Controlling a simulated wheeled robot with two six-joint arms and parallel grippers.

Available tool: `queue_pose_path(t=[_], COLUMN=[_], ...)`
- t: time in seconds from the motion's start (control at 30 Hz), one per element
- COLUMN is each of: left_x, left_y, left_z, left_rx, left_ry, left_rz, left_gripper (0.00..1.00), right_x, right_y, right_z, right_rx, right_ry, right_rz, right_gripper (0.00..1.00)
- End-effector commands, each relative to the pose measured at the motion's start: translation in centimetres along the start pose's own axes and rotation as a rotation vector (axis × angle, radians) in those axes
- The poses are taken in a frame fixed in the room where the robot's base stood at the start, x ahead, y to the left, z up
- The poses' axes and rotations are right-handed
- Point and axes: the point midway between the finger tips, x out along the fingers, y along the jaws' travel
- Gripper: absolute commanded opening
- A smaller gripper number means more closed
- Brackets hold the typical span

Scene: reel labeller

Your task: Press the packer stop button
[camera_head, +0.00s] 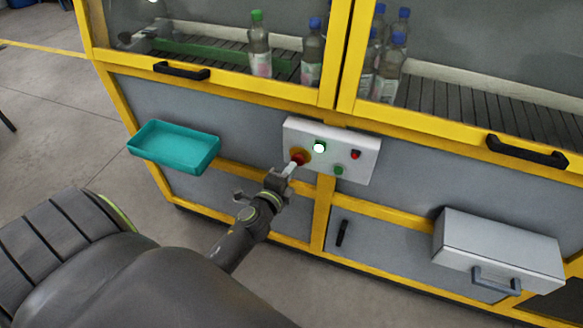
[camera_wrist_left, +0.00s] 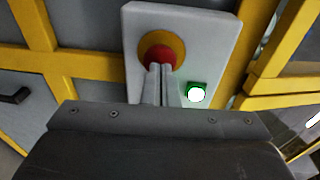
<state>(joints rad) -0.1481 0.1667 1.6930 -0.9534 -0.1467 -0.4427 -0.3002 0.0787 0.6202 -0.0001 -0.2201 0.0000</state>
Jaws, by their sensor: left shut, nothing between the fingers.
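The red stop button (camera_wrist_left: 161,56) sits on a yellow-orange disc at the left end of a light grey control panel (camera_head: 363,165). In the head view the stop button (camera_head: 301,156) is partly covered by my left gripper (camera_head: 291,167). The left gripper is shut and empty, and its fingertips are right at the button. In the left wrist view the closed fingers (camera_wrist_left: 158,72) overlap the lower part of the red cap. Whether they touch it or push it in, I cannot tell. My right gripper is not in view.
A lit white-green button (camera_head: 320,147), a small red one (camera_head: 355,155) and a green one (camera_head: 339,170) share the panel. A teal tray (camera_head: 150,154) is to the left, a grey box (camera_head: 497,245) to the right. Bottles (camera_head: 260,50) stand behind the yellow-framed windows.

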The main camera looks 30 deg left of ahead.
Motion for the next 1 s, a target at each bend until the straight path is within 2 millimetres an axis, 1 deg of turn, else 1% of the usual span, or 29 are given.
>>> queue_pose_path(t=[0.03,0.17,0.53,0.77,1.0], left_x=[0.5,1.1,1.3,3.1,3.3], left_y=[0.0,0.0,0.0,-0.1,-0.4], left_z=[0.0,0.0,0.0,0.1,0.1], left_rx=[0.0,0.0,0.0,0.001,0.002], left_ry=[0.0,0.0,0.0,-0.001,0.0], left_rz=[-0.001,0.0,0.0,-0.001,-0.006], left_gripper=[0.0,0.0,0.0,0.0,0.0], right_x=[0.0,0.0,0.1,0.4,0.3], right_y=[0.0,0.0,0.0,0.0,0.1], right_z=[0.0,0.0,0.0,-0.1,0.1], right_rx=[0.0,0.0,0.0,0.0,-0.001], right_ry=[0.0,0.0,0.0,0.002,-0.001], right_rz=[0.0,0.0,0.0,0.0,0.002], right_gripper=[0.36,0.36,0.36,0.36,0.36])
